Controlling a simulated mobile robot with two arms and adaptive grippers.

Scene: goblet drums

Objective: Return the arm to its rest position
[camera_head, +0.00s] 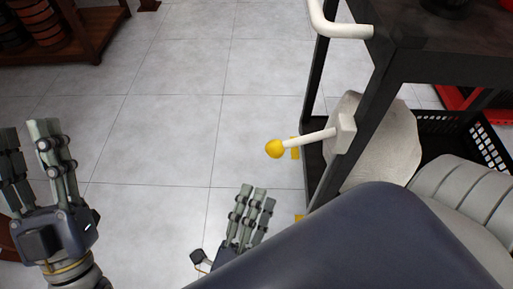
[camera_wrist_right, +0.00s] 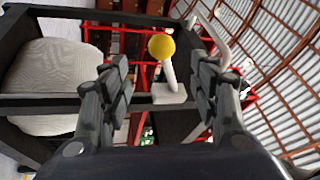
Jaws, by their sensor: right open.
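My right gripper (camera_head: 252,208) shows at the bottom middle of the head view, above the floor and left of the dark cart. Its fingers stand apart and empty in the right wrist view (camera_wrist_right: 160,88). My dark blue right arm link covers much of the lower right and hides part of the gripper. My left gripper (camera_head: 36,165) is at the left edge, fingers up and apart, with nothing between them.
A yellow-knobbed white lever (camera_head: 313,138) sticks out leftward from the dark cart (camera_head: 379,95), and shows beyond the fingers in the wrist view (camera_wrist_right: 169,72). A white handle (camera_head: 340,29) is above it. A black basket (camera_head: 463,143) stands right. Tiled floor (camera_head: 160,130) is clear.

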